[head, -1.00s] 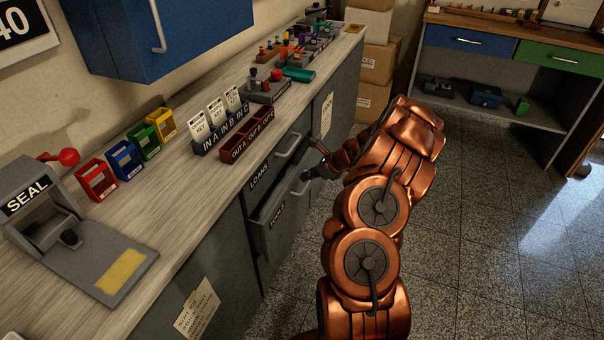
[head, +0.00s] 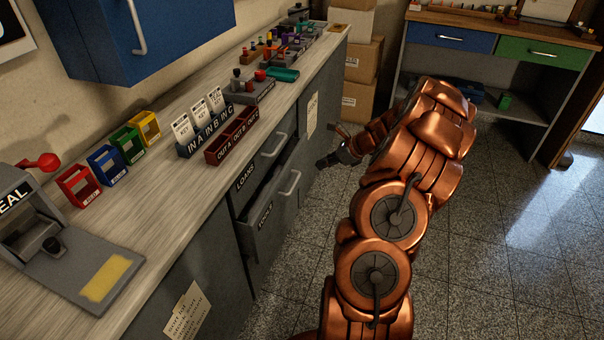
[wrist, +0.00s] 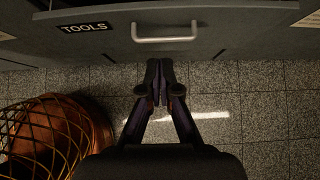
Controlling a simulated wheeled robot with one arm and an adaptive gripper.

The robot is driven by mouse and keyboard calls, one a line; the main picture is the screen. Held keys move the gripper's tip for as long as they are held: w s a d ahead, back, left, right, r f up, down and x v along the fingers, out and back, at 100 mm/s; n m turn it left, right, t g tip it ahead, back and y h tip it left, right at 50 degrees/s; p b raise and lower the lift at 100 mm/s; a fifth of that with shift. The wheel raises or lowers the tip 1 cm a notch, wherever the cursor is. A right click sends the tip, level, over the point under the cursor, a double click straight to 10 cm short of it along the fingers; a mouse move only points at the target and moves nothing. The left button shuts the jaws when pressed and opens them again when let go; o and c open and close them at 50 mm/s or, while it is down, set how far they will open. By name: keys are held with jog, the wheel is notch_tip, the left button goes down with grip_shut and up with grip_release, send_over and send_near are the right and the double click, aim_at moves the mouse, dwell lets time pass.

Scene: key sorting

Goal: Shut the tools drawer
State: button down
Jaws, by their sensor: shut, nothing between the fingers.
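The tools drawer (head: 272,219) is the grey lower drawer under the counter in the head view. It stands partly out, with a dark gap above its front. In the wrist view its front (wrist: 235,30) carries the TOOLS label (wrist: 84,27) and a pale bar handle (wrist: 164,39). My gripper (head: 324,163) is shut and empty, in front of the drawer and to the right of its handle (head: 290,183). In the wrist view my shut fingertips (wrist: 160,64) point at the front just below the handle; they look apart from it.
The loans drawer (head: 250,172) sits above, looking shut. The counter (head: 170,215) holds a red tray (head: 232,137), coloured bins and a seal press (head: 40,235). Cardboard boxes (head: 362,60) stand at the counter's far end. Open speckled floor (head: 480,240) lies to the right.

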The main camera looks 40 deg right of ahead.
jog(key=b, duration=0.2)
jog(key=d+b, duration=0.1)
jog(key=b, duration=0.1)
jog(key=shift+w+f, duration=0.2)
jog(key=shift+w, duration=0.05)
jog(key=b, duration=0.2)
send_near(285, 174)
jog(key=x, duration=0.5)
jog(key=shift+s+d+f, duration=0.15)
jog(key=shift+f, duration=0.35)
jog(key=shift+w+a, duration=0.35)
jog(key=shift+w, duration=0.2)
jog(key=shift+r, duration=0.1)
